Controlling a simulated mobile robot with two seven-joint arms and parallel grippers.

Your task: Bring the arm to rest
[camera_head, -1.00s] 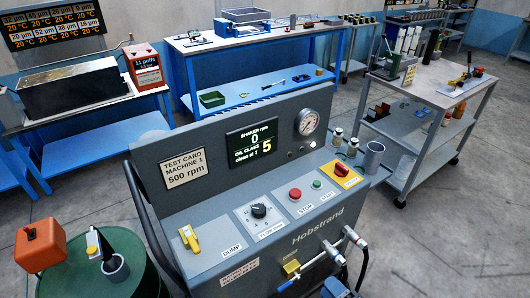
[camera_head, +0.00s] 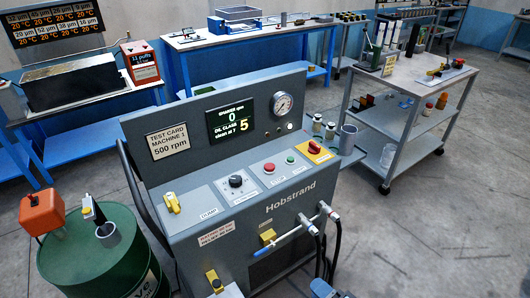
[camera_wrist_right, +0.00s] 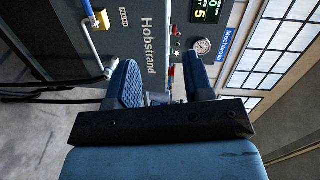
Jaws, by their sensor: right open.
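My right gripper (camera_head: 324,289) shows only as a small blue part at the bottom edge of the head view, in front of the grey machine (camera_head: 190,245). In the right wrist view my right gripper (camera_wrist_right: 164,84) has its two blue fingers apart, and no object shows held between them. The machine's front panel lies beyond the fingers, turned sideways, with its gauge (camera_wrist_right: 202,46) near the right finger. My left gripper is not in view.
A green drum (camera_head: 100,255) stands left of the machine. Hoses hang from the pipe fittings (camera_head: 308,224) on its front. A grey cart (camera_head: 405,90) stands behind to the right. The floor at right (camera_head: 450,230) is clear.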

